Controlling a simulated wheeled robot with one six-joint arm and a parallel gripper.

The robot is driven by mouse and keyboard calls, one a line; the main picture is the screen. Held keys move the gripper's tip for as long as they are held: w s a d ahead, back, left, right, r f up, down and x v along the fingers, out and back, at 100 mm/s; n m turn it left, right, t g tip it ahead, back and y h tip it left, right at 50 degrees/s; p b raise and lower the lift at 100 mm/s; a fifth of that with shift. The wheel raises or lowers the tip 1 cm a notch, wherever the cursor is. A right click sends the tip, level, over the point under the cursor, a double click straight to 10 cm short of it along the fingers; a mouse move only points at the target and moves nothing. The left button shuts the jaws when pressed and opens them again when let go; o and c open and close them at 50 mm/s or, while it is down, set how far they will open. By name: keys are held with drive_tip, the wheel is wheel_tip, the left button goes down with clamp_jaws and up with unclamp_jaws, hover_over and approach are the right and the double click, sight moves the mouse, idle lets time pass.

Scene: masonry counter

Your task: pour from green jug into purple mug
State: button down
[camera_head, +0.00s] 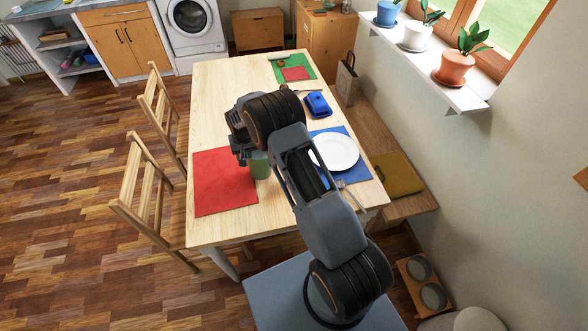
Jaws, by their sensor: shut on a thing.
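The green jug (260,166) shows in part below my gripper, beside the right edge of the red mat. My gripper (243,146) is over the middle of the table and shut on the green jug. My wrist and arm hide the jug's upper part and most of the fingers. I cannot tell whether the jug touches the table or how far it tilts. I see no purple mug; my arm covers part of the table where it could be hidden.
The wooden table (215,85) carries a red mat (224,180), a white plate (335,152) on a blue mat, a blue butter dish (318,104) and a green mat (280,66) at the far end. Chairs (130,185) stand left, a bench (400,206) right. The table's far left is clear.

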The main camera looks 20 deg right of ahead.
drive_tip(key=shift+r, duration=0.2)
drive_tip(key=s+d+t+y+b, duration=0.1)
drive_tip(key=d+y+b, duration=0.1)
drive_tip(key=b, duration=0.2)
drive_tip(key=s+d+t+y+b, duration=0.2)
drive_tip(key=b, duration=0.2)
drive_tip(key=shift+r+b, duration=0.15)
drive_tip(key=shift+b, duration=0.25)
drive_tip(key=shift+s+d+b, duration=0.1)
drive_tip(key=shift+s+b, duration=0.05)
drive_tip(key=shift+b, duration=0.4)
drive_tip(key=shift+s+d+r+t+y+b, duration=0.1)
drive_tip(key=shift+d+r+t+y+b, duration=0.05)
drive_tip(key=shift+t+y+b, duration=0.2)
drive_tip(key=shift+s+d+r+t+y+b, duration=0.45)
drive_tip(key=shift+s+d+r+b, duration=0.15)
drive_tip(key=shift+b, duration=0.85)
drive_tip(key=shift+s+d+t+y+b, duration=0.3)
drive_tip(key=shift+d+t+y+b, duration=0.15)
drive_tip(key=shift+b, duration=0.95)
idle(2.8)
